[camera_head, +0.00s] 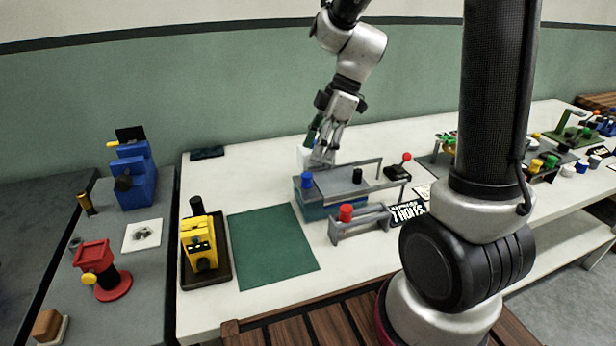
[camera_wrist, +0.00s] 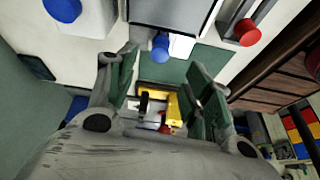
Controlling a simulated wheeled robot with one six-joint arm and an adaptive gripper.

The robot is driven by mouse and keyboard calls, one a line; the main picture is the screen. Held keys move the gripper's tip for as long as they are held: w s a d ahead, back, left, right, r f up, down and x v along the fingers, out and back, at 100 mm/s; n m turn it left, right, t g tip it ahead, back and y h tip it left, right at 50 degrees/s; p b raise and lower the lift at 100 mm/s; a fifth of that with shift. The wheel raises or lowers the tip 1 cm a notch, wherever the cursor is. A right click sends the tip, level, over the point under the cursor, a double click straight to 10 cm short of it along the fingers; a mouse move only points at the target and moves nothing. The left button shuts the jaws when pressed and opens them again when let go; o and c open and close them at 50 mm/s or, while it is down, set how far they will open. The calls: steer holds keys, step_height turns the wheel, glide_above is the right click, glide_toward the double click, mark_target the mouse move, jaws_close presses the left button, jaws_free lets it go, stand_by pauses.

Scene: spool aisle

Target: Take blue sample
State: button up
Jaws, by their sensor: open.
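The blue sample (camera_head: 307,179) is a small blue cylinder upright at the left end of the grey rack (camera_head: 335,183). In the wrist view a small blue knob (camera_wrist: 160,46), which looks like this sample, shows between and beyond the fingertips, apart from them. My gripper (camera_head: 322,157) is open and empty, above and behind the rack's left end. Its two green-padded fingers (camera_wrist: 163,80) spread wide in the wrist view. A larger blue round top (camera_wrist: 63,10) shows at the upper left there; I cannot tell what it belongs to.
A black sample (camera_head: 357,176) stands on the same rack. A red sample (camera_head: 346,212) sits in a lower grey holder (camera_head: 360,222) in front. A red-knobbed lever (camera_head: 406,158) rises at the right. A green mat (camera_head: 272,246) lies clear to the left, beside a yellow device (camera_head: 199,243).

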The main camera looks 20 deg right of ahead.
mark_target(308, 174)
steer(key=shift+n, duration=0.5)
steer(key=x, duration=0.7)
steer(key=shift+f, duration=0.5)
steer(key=shift+d, duration=0.1)
steer(key=c, duration=1)
